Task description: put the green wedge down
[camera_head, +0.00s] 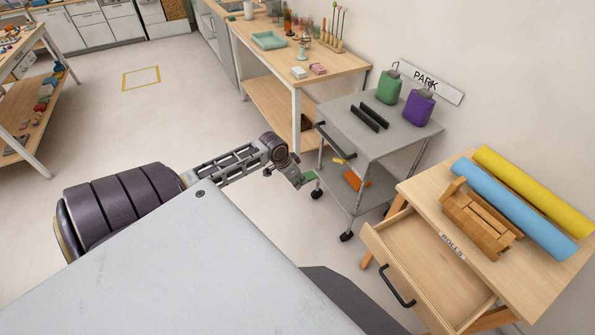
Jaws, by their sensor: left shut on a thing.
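My left arm reaches forward from the left. My left gripper (303,180) is low beside the left side of the grey cart (366,137). It is shut on the green wedge (310,176), of which only a small green part shows at the fingertips. The fingers hide the rest of the wedge. I cannot tell its exact height above the floor or whether it touches anything. My right gripper is not in view.
The cart carries a green jug (388,87), a purple jug (418,107) and black bars (370,117). An orange piece (356,181) lies on its lower shelf. A table with an open drawer (430,275) stands at right. The left floor is clear.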

